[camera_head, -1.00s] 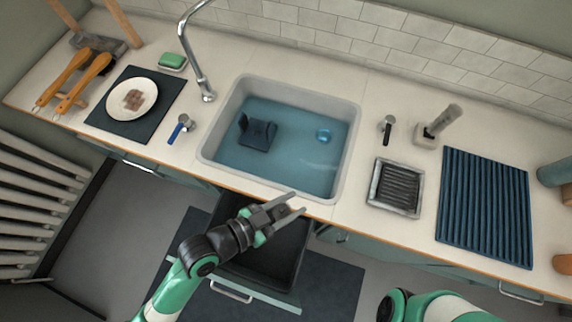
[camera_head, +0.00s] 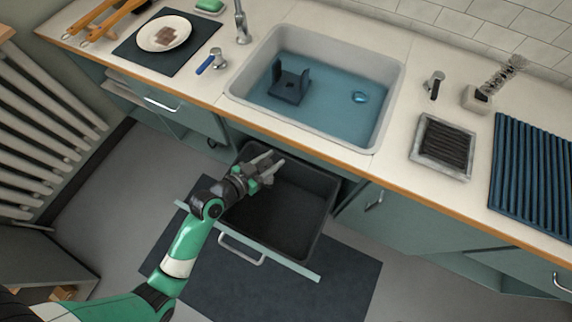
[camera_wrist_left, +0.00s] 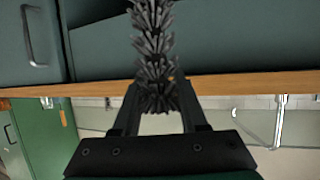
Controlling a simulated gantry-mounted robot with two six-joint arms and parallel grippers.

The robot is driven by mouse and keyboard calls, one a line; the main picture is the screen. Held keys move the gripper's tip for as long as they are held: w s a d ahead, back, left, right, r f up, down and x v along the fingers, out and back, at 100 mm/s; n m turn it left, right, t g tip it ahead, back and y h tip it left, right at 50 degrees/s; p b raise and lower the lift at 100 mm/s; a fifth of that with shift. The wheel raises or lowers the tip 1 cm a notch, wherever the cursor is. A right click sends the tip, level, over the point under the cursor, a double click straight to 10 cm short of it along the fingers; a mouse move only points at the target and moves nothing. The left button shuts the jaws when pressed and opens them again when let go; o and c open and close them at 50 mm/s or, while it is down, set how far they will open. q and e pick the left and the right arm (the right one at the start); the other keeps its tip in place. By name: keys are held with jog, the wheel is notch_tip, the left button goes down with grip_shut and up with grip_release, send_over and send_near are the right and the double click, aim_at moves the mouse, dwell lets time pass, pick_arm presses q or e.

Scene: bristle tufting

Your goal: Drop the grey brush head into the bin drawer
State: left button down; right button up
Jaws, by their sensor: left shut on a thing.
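The grey brush head (camera_wrist_left: 155,45) shows in the left wrist view as a dark, bristly column between the fingers. My left gripper (camera_wrist_left: 158,92) is shut on it. In the head view my left gripper (camera_head: 268,168) is above the open bin drawer (camera_head: 330,215), near its back left part. The brush head cannot be made out in the head view. The drawer is pulled out below the counter and its dark inside looks empty. My right gripper is not in view.
The sink (camera_head: 395,75) holds water, a dark blue rack (camera_head: 289,85) and a small blue thing. A bristly brush (camera_head: 505,70) stands in a holder on the right counter. A wooden-edged counter lies just behind the drawer. A dark mat (camera_head: 345,285) covers the floor.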

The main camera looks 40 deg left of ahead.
pick_arm(q)
notch_tip(320, 180, down, 7)
jog(key=b, duration=0.5)
jog(key=shift+a+r+b, duration=0.15)
jog(key=shift+a+b, duration=0.2)
jog(key=shift+c, duration=1.8)
grip_release()
jog(key=p+v, duration=0.3)
jog(key=v, duration=0.8)
jog(key=shift+s, duration=0.25)
